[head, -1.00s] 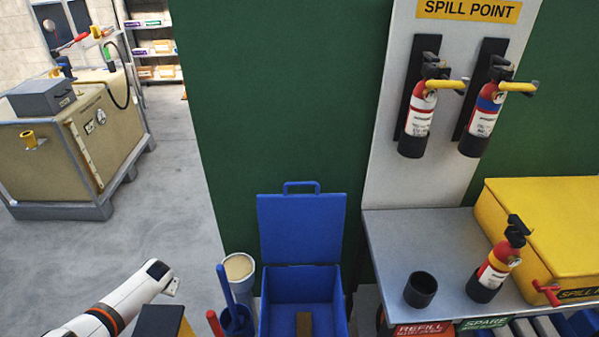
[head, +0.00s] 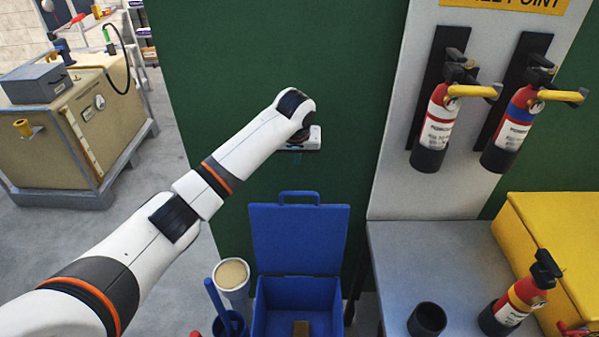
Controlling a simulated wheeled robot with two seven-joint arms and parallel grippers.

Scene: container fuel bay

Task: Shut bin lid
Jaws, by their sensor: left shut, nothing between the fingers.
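A blue bin (head: 261,318) stands on the floor at the lower middle of the head view. Its blue lid (head: 300,238) stands upright, open, at the back of the bin, with a handle (head: 298,194) on its top edge. A brown block (head: 301,329) shows inside the bin. My left arm reaches in from the left, and my left gripper (head: 297,158) is above the lid handle, apart from it, pointing down in front of the green wall. Its fingers are small and partly hidden by the wrist. My right gripper is not in view.
A pale round-topped container (head: 232,275) and a blue pot with a blue handle (head: 228,322) stand just left of the bin. A grey bench (head: 395,260) with a black cup (head: 427,320) and an extinguisher (head: 515,305) is on the right. Two extinguishers hang on the white panel.

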